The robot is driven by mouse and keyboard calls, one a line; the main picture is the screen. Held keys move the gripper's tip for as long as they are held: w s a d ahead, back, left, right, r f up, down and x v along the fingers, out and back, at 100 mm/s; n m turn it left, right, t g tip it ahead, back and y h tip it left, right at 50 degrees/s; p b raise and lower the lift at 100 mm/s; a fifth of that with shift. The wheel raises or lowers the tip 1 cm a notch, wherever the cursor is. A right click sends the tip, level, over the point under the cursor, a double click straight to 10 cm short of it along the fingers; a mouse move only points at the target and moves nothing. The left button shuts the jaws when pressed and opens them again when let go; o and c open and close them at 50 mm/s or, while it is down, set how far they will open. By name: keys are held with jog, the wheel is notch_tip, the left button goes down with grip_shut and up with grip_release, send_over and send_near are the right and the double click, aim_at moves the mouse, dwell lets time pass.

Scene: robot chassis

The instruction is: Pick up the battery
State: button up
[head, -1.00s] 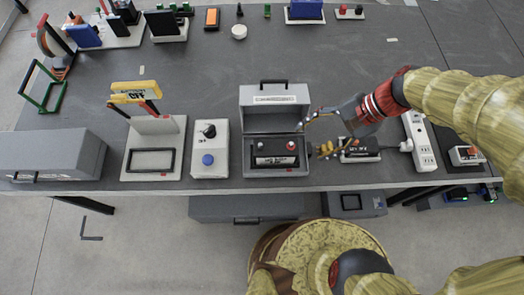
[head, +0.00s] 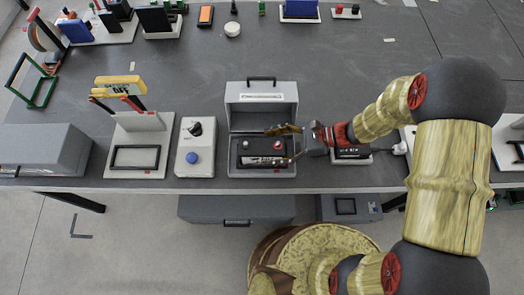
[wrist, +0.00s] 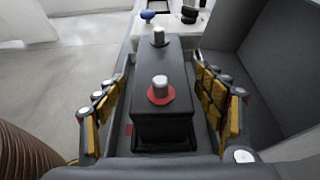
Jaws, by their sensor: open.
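The battery (head: 262,147) is a dark block with a white-lettered front and two terminals on top, one with a red ring. It sits inside the open grey case (head: 261,95), whose lid stands up behind it. My gripper (head: 277,146) reaches in from the right, open, with one finger behind the battery and one in front. In the wrist view the battery (wrist: 161,125) lies between the two spread yellow-padded fingers of my gripper (wrist: 162,100). Gaps show on both sides; I see no firm contact. The battery's lower part is hidden in the case.
A white box with a blue button (head: 195,148) stands left of the case. A stand with a yellow-topped meter (head: 119,86) is farther left. A black device (head: 350,154) lies under my wrist, right of the case. The table's middle behind the case is clear.

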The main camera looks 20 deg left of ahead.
aim_at(262, 148)
jog(key=shift+b+x, duration=0.5)
jog(key=shift+x, duration=1.45)
jog(key=shift+w+f, duration=0.1)
jog(key=shift+f, duration=0.05)
jog(key=shift+c, duration=0.8)
grip_shut()
